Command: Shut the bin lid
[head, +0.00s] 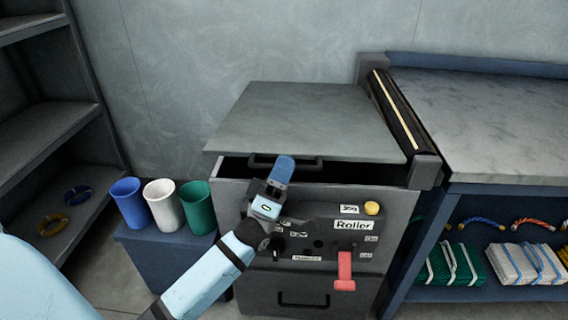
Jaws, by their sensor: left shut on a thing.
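The bin is a grey cabinet (232,190) in the middle of the head view. Its flat grey lid (310,122) stands a little raised, with a dark gap (375,172) under its front edge, widest to the right. A dark bar handle (311,162) runs along the lid's front edge. My left gripper (283,166) is at this handle, shut on it, and covers its middle part. The exact contact of the fingers is hidden behind the blue gripper end. My right gripper is not in view.
The cabinet front has a "Roller" panel with a yellow button (372,208) and a red lever (344,272). Blue, white (164,205) and green cups stand on a blue box at left. A marble-topped bench (490,125) adjoins at right, and grey shelves (45,130) stand far left.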

